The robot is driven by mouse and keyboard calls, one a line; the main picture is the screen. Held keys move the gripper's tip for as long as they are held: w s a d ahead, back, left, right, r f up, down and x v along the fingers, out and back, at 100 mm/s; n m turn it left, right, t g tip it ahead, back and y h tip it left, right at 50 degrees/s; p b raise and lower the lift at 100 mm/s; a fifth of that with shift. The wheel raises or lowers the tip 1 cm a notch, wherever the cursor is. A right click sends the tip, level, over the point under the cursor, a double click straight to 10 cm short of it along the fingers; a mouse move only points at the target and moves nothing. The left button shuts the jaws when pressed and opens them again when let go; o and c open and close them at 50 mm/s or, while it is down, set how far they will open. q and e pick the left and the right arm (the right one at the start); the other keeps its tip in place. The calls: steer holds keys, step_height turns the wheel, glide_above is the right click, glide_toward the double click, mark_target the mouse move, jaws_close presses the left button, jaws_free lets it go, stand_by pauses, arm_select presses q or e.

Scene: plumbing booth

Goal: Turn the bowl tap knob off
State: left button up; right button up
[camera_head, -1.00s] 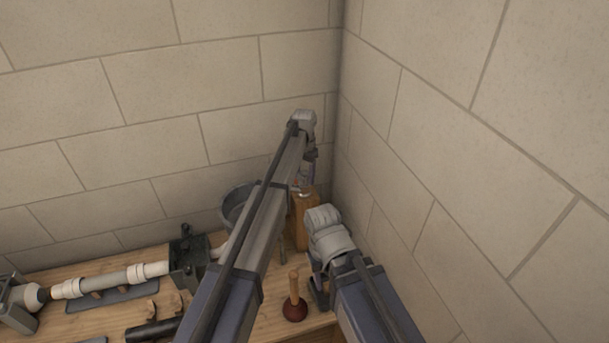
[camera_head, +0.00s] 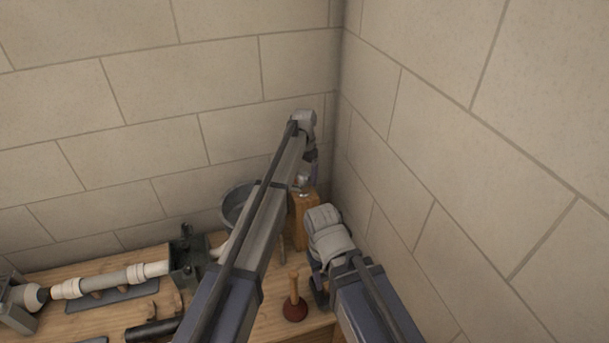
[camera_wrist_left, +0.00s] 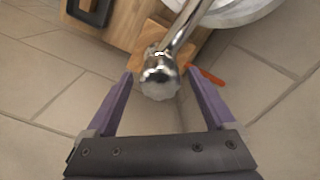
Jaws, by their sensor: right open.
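The bowl tap's chrome knob (camera_wrist_left: 160,78) is a rounded metal cap at the end of a chrome tap body in the left wrist view. In the head view the tap (camera_head: 303,181) shows small above a wooden block (camera_head: 303,215). My left gripper (camera_wrist_left: 159,74) is open. Its two purple fingers stand on either side of the knob, with a visible gap on each side. In the head view my left gripper (camera_head: 312,170) is small and partly hidden at the tap. My right gripper (camera_head: 319,287) is low beside the plunger, mostly hidden by its own wrist.
A grey metal bowl (camera_head: 234,198) stands left of the tap, partly behind my left arm. A plunger (camera_head: 295,308) stands on the wooden bench (camera_head: 262,325). Pipe fittings (camera_head: 110,279) lie at the left. Brick walls meet close behind and right of the tap.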

mark_target(304, 173)
arm_select(q)
steer(key=shift+r, duration=0.15)
step_height(304, 173, up, 8)
steer(key=p, duration=0.8)
steer(key=shift+f, duration=0.25)
